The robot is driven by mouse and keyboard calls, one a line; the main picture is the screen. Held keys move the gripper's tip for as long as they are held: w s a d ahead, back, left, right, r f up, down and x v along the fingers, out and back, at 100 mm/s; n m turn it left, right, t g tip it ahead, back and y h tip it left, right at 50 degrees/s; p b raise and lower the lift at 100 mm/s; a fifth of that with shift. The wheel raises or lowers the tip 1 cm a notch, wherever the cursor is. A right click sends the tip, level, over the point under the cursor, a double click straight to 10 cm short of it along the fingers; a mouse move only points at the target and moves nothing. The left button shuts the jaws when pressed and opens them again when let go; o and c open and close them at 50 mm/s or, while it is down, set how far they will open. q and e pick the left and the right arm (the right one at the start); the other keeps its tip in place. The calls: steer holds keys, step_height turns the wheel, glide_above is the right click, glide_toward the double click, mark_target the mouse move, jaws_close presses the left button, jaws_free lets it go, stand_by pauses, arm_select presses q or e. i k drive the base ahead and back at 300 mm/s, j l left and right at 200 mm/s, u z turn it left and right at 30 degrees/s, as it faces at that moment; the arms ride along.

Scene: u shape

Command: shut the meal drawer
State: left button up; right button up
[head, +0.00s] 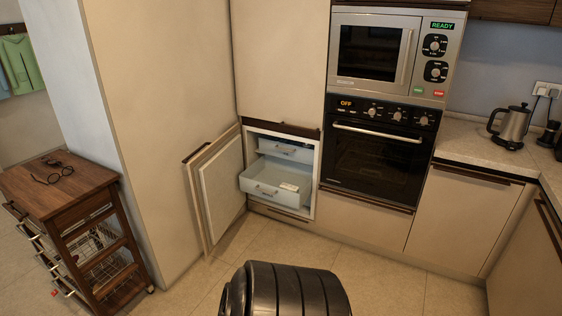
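A low built-in compartment with a white frame (312,165) stands open left of the oven. Its door (222,178) is swung out to the left. Inside, a pale blue lower drawer (262,188) is pulled out towards me, with a handle on its front and a small light item inside. An upper drawer (285,151) sits further back above it. No label tells which one is the meal drawer; the lower one is visibly out. Neither of my grippers is in view.
The oven (375,160) and microwave (385,50) are right of the compartment. A wooden cart (62,190) stands at the left. A kettle (512,126) is on the right counter. The tiled floor (385,270) before the oven is clear.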

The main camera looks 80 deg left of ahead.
mark_target(268, 173)
steer(key=u, duration=2.9)
steer(key=i+z, duration=0.25)
steer(key=i, duration=0.5)
steer(key=i+z, duration=0.25)
steer(key=i, duration=0.55)
